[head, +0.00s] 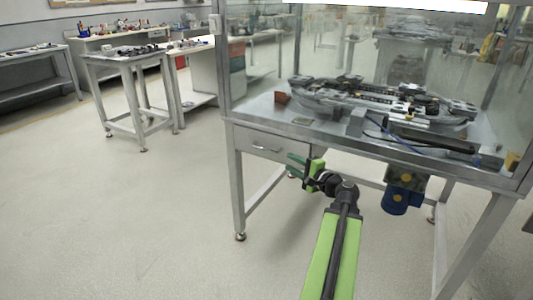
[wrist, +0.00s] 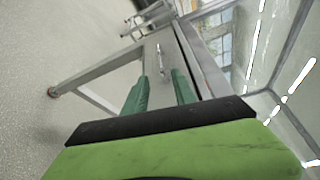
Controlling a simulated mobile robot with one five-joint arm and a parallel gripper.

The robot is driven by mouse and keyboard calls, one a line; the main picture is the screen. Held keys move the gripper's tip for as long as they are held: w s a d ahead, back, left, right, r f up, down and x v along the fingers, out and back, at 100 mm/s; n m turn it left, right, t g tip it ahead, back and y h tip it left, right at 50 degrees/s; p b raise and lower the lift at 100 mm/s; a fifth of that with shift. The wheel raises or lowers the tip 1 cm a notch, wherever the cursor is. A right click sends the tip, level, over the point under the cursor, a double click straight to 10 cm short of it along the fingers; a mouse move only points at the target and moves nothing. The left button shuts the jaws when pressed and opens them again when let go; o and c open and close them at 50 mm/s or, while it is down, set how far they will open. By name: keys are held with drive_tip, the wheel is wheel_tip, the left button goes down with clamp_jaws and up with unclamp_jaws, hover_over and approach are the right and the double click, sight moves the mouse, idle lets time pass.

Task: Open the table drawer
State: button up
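The grey table (head: 232,175) has a metal frame and a glass enclosure on top. Its drawer (head: 248,138) sits under the tabletop at the left and looks shut. A small metal handle (head: 266,149) is on the drawer front. My gripper (head: 291,164) has green fingers and is just right of and below the handle in the head view. In the wrist view, my gripper (wrist: 161,75) is open and empty. The handle (wrist: 161,60) shows beyond the fingertips, between them in the picture. It looks apart from the fingers. The drawer front (wrist: 153,48) is partly hidden by the fingers.
Ring track machinery (head: 380,97) stands inside the glass. A blue motor (head: 400,200) hangs under the table at the right. A table leg (head: 238,190) stands left of the drawer. Another workbench (head: 125,62) is at the back left. The floor (head: 120,220) at the left is clear.

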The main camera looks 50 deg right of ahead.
sight(268, 150)
drive_tip(key=w, duration=0.5)
drive_tip(key=w+d+f+b, duration=0.1)
drive_tip(key=w, duration=0.4)
drive_tip(key=w+d, duration=0.1)
drive_tip(key=w, duration=0.5)
drive_tip(key=shift+d+f, duration=0.1)
drive_tip(key=shift+f, duration=0.1)
drive_tip(key=shift+c, duration=0.3)
clamp_jaws()
drive_tip(key=shift+s, duration=0.1)
